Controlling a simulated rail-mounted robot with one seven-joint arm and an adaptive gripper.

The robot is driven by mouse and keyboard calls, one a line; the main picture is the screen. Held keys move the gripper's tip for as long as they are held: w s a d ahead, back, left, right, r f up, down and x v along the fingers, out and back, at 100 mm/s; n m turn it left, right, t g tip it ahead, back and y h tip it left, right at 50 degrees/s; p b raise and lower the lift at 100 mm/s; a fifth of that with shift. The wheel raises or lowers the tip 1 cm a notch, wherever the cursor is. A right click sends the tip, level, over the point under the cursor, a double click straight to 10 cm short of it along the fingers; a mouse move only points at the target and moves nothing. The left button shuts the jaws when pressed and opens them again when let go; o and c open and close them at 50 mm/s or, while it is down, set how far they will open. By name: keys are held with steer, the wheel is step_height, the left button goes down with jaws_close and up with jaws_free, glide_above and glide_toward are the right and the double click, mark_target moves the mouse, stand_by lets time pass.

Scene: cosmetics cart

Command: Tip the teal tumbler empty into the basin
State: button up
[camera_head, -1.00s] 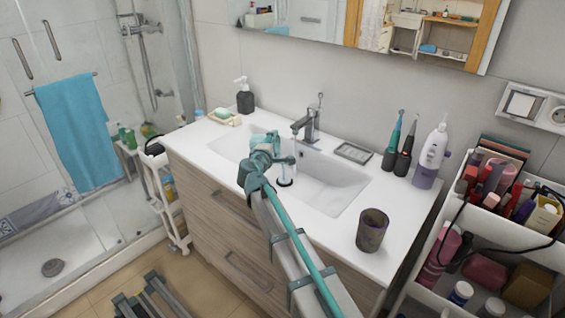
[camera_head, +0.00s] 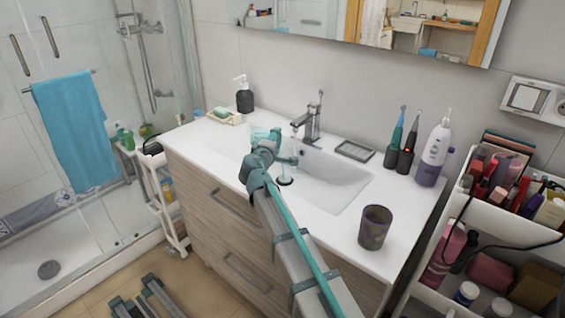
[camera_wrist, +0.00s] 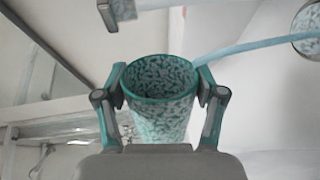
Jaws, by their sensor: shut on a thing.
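The teal tumbler (camera_wrist: 160,118), speckled and with a teal rim, is between the two fingers of my gripper (camera_wrist: 166,88) in the wrist view. My gripper is shut on its sides. The tumbler is tipped, and a pale blue stream (camera_wrist: 245,48) runs from its rim toward the round metal drain (camera_wrist: 307,40). In the head view my gripper (camera_head: 272,150) is over the white basin (camera_head: 335,185), left of the tap and above the drain. The tumbler is mostly hidden there, and how much liquid is left inside cannot be told.
The tap (camera_head: 311,122) stands close behind my gripper. A dark speckled cup (camera_head: 374,228) stands on the counter at front right. A soap dish (camera_head: 225,116), a dark dispenser (camera_head: 244,100), electric toothbrushes (camera_head: 407,150) and a water flosser (camera_head: 434,150) line the back. A cosmetics cart (camera_head: 425,285) stands at right.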

steer(key=shift+d+f+m+b, duration=0.15)
steer(key=shift+m+b, duration=0.25)
steer(key=shift+b, duration=0.35)
steer(key=shift+r, duration=0.2)
steer(key=r+n+p, duration=0.1)
steer(key=p, duration=0.2)
steer(key=shift+a+p, duration=0.3)
steer(key=shift+p, duration=0.05)
steer(key=shift+w+a+f+n+p, duration=0.15)
steer(key=shift+n+p, duration=0.35)
steer(key=shift+p, duration=0.3)
steer(key=shift+f+n, duration=0.4)
steer(key=shift+f, duration=0.05)
steer(key=shift+a+p, duration=0.1)
steer(key=shift+p, duration=0.45)
